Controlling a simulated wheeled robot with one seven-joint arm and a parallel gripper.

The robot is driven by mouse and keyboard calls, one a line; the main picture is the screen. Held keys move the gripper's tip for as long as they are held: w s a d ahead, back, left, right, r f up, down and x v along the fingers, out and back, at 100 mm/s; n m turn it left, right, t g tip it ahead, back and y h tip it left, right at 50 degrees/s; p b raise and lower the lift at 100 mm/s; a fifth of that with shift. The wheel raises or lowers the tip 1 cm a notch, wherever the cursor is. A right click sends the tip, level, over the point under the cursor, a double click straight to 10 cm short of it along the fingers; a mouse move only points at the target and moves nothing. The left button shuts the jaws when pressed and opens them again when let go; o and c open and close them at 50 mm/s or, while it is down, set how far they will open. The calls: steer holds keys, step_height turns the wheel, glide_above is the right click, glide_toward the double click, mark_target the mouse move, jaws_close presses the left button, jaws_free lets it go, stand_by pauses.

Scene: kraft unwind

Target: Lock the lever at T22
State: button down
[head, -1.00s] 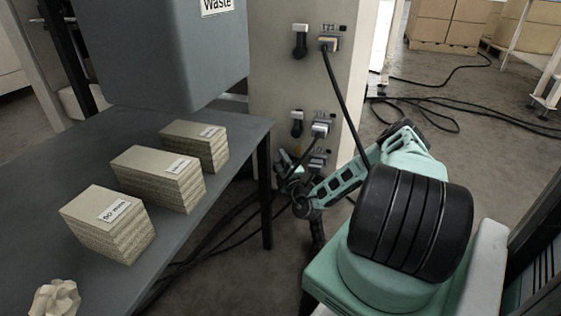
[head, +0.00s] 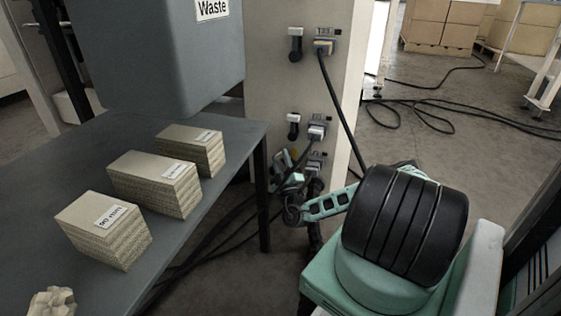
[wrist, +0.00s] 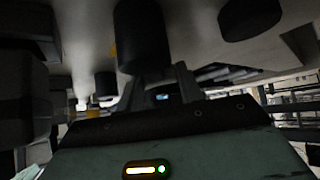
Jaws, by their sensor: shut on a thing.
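A pale cabinet panel (head: 270,90) carries a column of black levers with plugs beside them. The upper lever (head: 295,46) and the middle lever (head: 293,127) hang down, each beside a plugged-in connector; the middle connector (head: 317,130) is grey. A lower connector (head: 315,163) sits under it. My gripper (head: 288,160) is at the lower row, left of that connector, and hides the lever place there. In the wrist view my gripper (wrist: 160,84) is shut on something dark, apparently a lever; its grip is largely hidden. The lower labels are too small to read.
A grey table (head: 215,205) with several board stacks (head: 155,183) stands left of the panel, under a grey bin (head: 165,50) marked "Waste". Black cables (head: 335,90) hang from the connectors and lie on the floor. Boxes (head: 440,22) stand at the back right.

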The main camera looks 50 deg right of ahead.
steer(key=c, duration=0.9)
jaws_free()
